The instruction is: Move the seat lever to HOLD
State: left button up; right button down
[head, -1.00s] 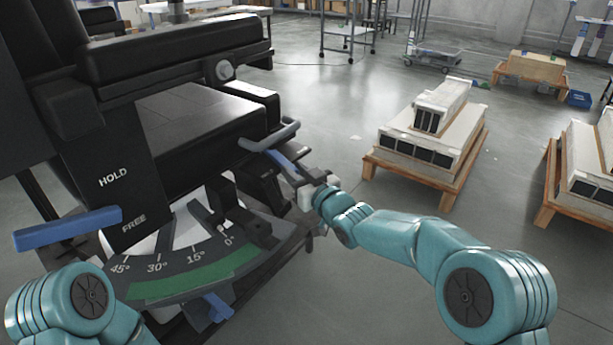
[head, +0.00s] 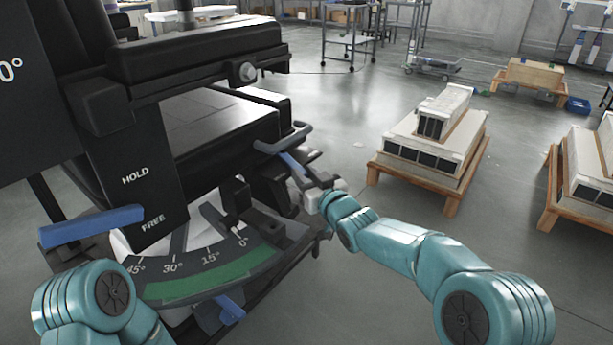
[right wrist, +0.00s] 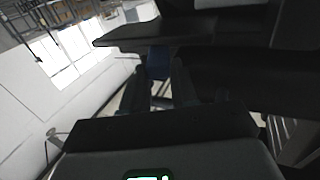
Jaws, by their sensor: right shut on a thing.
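A dark panel (head: 140,185) on the seat machine at left carries the words HOLD, above, and FREE, below. A blue lever (head: 92,226) with a flat bar handle sticks out left of this panel, about level with FREE. My right gripper (head: 308,182) is shut on a blue bar (head: 291,162) at the right side of the machine, by a grey loop handle. In the right wrist view, the blue bar (right wrist: 158,64) shows between the two dark fingers. My left arm shows at the lower left, but its gripper is outside the picture.
A curved scale (head: 200,262) with degree marks and a green band sits low on the machine. Another blue part (head: 231,309) shows below it. Wooden pallets (head: 447,200) with pale units stand at right.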

jog(key=shift+a+r, duration=0.1)
jog(key=shift+r, duration=0.1)
jog(key=c, duration=0.9)
grip_release()
jog(key=shift+f, duration=0.1)
jog(key=p+v, duration=0.2)
jog(key=v, duration=1.4)
jog(key=shift+s, duration=0.15)
